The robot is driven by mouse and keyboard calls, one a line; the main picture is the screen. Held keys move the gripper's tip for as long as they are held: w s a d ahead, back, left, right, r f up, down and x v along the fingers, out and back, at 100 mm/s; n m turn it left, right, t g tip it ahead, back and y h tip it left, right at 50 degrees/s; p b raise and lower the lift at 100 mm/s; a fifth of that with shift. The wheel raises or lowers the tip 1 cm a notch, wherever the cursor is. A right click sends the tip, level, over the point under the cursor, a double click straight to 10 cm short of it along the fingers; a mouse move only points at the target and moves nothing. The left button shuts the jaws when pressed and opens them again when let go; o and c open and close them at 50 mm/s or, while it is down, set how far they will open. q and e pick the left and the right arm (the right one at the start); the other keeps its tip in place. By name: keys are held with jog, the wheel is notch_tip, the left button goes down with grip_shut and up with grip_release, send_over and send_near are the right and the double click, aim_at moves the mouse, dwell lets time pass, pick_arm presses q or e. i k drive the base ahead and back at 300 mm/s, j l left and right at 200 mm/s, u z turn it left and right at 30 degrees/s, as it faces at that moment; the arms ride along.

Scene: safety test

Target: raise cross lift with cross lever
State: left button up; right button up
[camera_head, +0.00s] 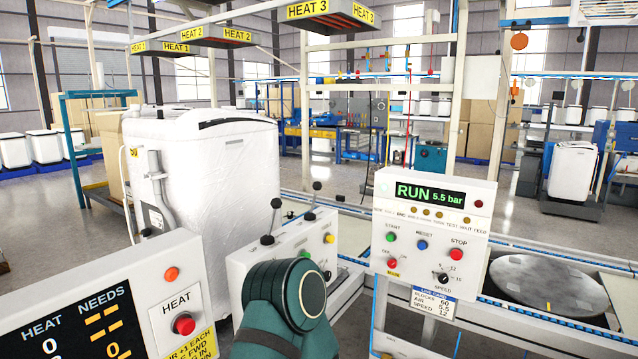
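A white lever box (243,265) stands in the middle, with black-knobbed levers on top. One lever (267,239) is at the left, one (310,216) in the middle, and a taller one (317,187) at the back. I cannot read which is the cross lever, and I cannot pick out the cross lift. A teal link of my arm (285,305) rises from the bottom centre and hides the box's lower front. It stands in front of the box; contact cannot be told. Neither gripper shows.
A white control panel (435,232) at the right reads RUN 5.5 bar. A HEAT panel (178,300) with a red button stands at the lower left. A white wrapped machine (215,180) stands behind the lever box. A round grey disc (548,287) lies at the right.

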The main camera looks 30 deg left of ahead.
aim_at(317, 185)
jog(key=i+j, duration=0.3)
jog(key=i+j+u, duration=0.1)
jog(key=i+j, duration=0.15)
jog(key=i, duration=0.25)
jog(key=i+j, duration=0.25)
jog(key=i, duration=0.15)
